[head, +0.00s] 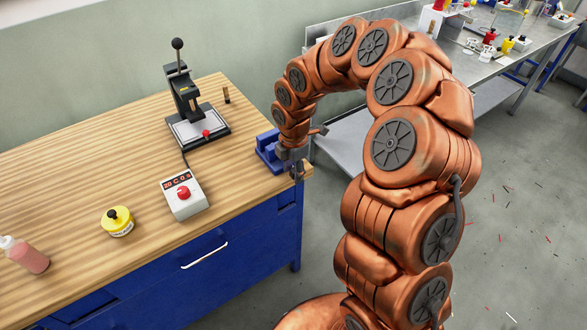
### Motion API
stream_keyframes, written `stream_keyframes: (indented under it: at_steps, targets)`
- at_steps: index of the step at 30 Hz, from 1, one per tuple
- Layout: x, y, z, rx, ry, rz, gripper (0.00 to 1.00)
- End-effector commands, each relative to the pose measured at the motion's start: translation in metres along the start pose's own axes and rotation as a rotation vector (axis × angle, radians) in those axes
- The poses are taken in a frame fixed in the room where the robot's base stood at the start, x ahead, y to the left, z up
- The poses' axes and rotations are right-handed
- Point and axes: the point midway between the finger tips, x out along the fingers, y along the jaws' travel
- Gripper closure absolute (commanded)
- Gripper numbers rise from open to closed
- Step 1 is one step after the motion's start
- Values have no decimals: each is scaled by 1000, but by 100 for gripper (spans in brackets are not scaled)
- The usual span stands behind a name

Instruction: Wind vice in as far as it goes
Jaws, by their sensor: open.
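The blue vice (266,150) sits at the right end of the wooden bench, near its front corner. My arm reaches over from the right, and my gripper (297,172) points down at the front side of the vice, by the bench edge. The gripper is open. It covers much of the vice's front, so the handle and the gap between the jaws are hidden. I cannot tell whether the gripper touches the vice.
On the wooden bench (80,180) stand a black press (190,115), a white box with a red button (184,195), a yellow pot (118,222) and a pink bottle (27,256). A metal table (400,85) with several items stands behind my arm. Small scraps litter the floor at right.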

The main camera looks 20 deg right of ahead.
Motion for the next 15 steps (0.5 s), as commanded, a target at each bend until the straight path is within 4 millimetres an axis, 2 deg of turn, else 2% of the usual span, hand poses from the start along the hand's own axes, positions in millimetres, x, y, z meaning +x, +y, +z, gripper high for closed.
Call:
stream_keyframes:
  at_steps: [10,15]
  targets:
    - [3,0,0,0,0,0,55]
    - [2,0,0,0,0,-1,73]
